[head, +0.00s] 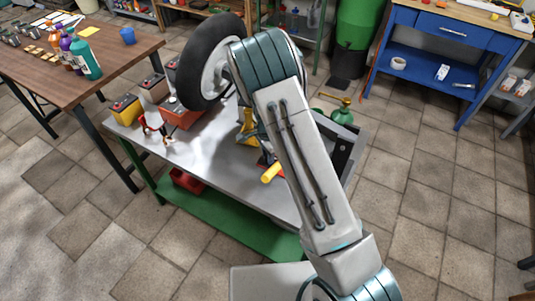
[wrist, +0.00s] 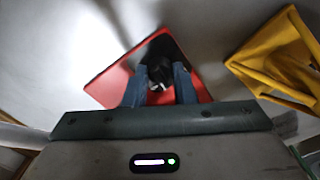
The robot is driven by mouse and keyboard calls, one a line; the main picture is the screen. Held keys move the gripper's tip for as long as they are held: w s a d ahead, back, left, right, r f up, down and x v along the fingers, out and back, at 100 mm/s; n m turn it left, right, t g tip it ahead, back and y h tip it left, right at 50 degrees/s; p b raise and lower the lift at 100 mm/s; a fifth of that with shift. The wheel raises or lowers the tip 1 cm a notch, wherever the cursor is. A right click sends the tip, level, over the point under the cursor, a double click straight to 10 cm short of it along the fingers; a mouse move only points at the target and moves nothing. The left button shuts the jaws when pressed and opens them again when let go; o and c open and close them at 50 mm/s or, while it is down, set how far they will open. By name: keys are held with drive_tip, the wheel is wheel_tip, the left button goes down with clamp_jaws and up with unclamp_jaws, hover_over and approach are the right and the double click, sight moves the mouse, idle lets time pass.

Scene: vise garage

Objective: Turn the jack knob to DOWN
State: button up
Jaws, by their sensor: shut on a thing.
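In the wrist view, a black knob (wrist: 160,52) stands on a red plate (wrist: 104,86). My gripper (wrist: 159,78) has its two blue-grey fingers on either side of the knob and is shut on it. The fingers and palm hide the knob's lower part, and I cannot read any DOWN mark or tell which way the knob points. In the head view my arm covers the knob and the gripper.
A yellow stand (wrist: 275,58) is close right of the plate. In the head view, a grey-topped bench (head: 205,165) holds a wheel (head: 205,62), batteries (head: 153,88) and a yellow handle (head: 271,173) beside my arm. A wooden table (head: 110,55) is at left, a blue workbench (head: 432,75) at right.

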drive_tip(key=m, duration=0.3)
drive_tip(key=shift+a+r+m+p, duration=0.15)
drive_tip(key=shift+m+p, duration=0.15)
drive_tip(key=shift+w+m+p, duration=0.1)
drive_tip(key=shift+m+p, duration=0.4)
drive_tip(key=shift+m, duration=1.3)
drive_tip(key=o, duration=1)
wheel_tip(320, 180, up, 14)
drive_tip(key=shift+b, duration=0.3)
